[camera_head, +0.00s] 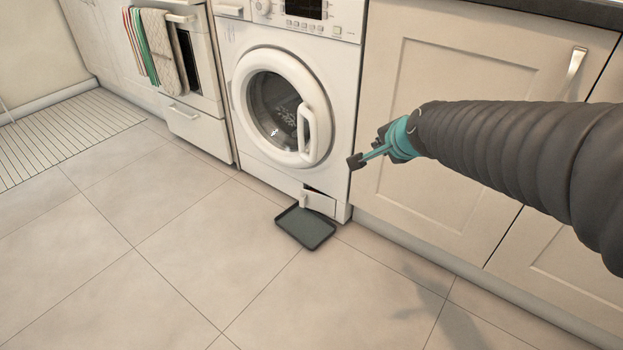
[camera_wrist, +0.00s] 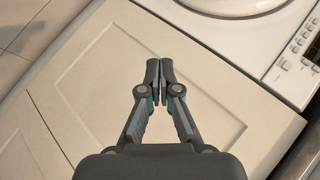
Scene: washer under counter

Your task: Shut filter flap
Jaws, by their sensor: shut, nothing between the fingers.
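The filter flap (camera_head: 320,203) is a small white panel low on the right of the washing machine's (camera_head: 342,120) front. It stands partly open, with a dark gap along its top. My gripper (camera_head: 355,161) is shut and empty. In the camera_head picture it appears above and to the right of the flap, in front of the washer's right edge and the cupboard door. The wrist view shows the closed fingertips (camera_wrist: 159,64) over the cupboard door, with the washer at upper right. The flap is not visible in the wrist view.
A dark shallow tray (camera_head: 305,228) lies on the floor just below the flap. The washer's round door (camera_head: 272,107) is closed. A cupboard (camera_head: 455,90) stands to the right, and an oven with towels (camera_head: 163,55) to the left.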

